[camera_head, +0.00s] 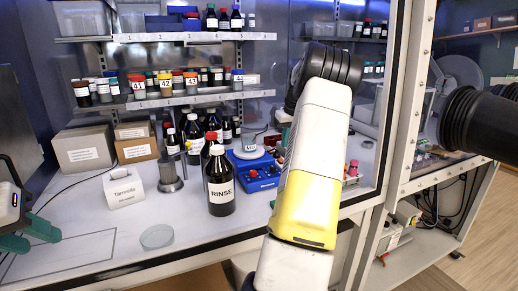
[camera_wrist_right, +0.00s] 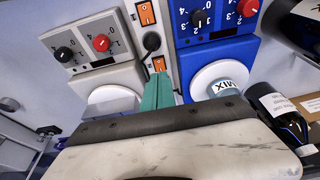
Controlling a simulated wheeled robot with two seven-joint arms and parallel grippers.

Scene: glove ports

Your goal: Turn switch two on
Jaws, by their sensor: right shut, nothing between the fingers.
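In the right wrist view, an orange rocker switch (camera_wrist_right: 146,13) sits at the top of a light panel strip between two instruments. A second orange rocker switch (camera_wrist_right: 159,63) is lower on the same strip, below a black round plug or knob (camera_wrist_right: 151,41). I cannot read which is switch two. My right gripper (camera_wrist_right: 159,78) is shut and empty, its teal fingertips just at or in front of the lower switch; contact cannot be told. In the head view the right gripper is hidden behind my arm. My left gripper (camera_head: 30,236) is at the left edge, its teal fingers apart and empty.
A grey unit (camera_wrist_right: 88,50) and a blue unit (camera_wrist_right: 236,30) with knobs flank the strip. Dark bottles (camera_wrist_right: 275,108) stand at the right. In the head view, a RINSE bottle (camera_head: 220,185), a glass dish (camera_head: 156,237) and a blue stirrer (camera_head: 258,172) stand on the bench.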

